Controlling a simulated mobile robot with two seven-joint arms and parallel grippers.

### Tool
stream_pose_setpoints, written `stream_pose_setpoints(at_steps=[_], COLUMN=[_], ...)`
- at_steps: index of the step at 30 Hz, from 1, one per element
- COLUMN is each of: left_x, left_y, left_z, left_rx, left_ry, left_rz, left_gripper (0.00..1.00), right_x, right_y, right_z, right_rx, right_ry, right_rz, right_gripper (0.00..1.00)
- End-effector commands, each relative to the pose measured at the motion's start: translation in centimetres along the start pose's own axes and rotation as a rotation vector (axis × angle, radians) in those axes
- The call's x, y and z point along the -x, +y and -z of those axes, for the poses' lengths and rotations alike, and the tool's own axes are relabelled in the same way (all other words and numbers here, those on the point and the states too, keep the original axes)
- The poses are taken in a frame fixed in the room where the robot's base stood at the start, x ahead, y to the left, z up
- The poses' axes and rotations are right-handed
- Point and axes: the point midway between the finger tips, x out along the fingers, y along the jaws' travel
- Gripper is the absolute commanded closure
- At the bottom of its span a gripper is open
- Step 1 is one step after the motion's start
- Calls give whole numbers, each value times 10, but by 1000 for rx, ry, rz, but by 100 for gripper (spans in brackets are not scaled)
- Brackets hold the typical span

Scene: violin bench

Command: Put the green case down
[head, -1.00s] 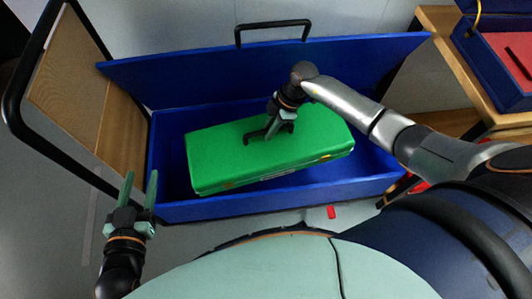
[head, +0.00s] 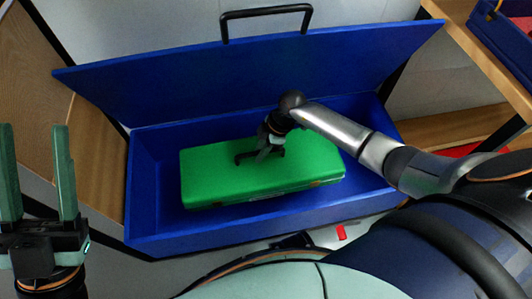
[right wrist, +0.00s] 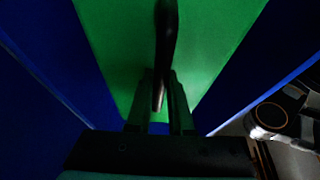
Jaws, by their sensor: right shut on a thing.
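The green case (head: 220,175) is a long box with a dark handle on its top, lying inside the open blue chest (head: 143,200). My right gripper (head: 262,156) is over the case and shut on its handle. In the right wrist view the dark handle (right wrist: 168,40) runs between the fingers (right wrist: 160,100), with the green lid (right wrist: 120,45) below. Whether the case rests on the chest floor is hidden. My left gripper (head: 36,172) is at the left edge with its two fingers apart and empty.
The chest's blue lid (head: 180,80) stands open at the back, with a black handle (head: 267,12) above it. Wooden furniture (head: 485,80) is at the right, a wooden panel (head: 95,150) at the left. A small red item (head: 341,232) lies in front of the chest.

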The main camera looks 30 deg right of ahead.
Motion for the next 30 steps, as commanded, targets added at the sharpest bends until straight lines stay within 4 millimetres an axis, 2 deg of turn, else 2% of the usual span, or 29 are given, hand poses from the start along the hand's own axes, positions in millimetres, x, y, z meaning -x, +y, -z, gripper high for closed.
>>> stream_pose_setpoints(at_steps=[3,9,14,23,30], left_x=[11,21,23,38,38], left_y=[6,13,14,24,24], left_z=[-11,-22,-25,-42,-42], left_rx=[17,15,11,-5,-7], left_ry=[-3,-13,-17,-29,-35], left_rz=[-3,-8,-11,-20,-22], left_gripper=[50,50,50,50,50], right_x=[-22,-45,-51,-83,-82], right_y=[1,2,2,2,2], right_z=[-8,-17,-19,-32,-33], right_rx=[0,0,1,0,1], right_ry=[5,5,6,6,5], right_rz=[-3,-4,-5,-4,-4], right_gripper=[100,100,100,100,100])
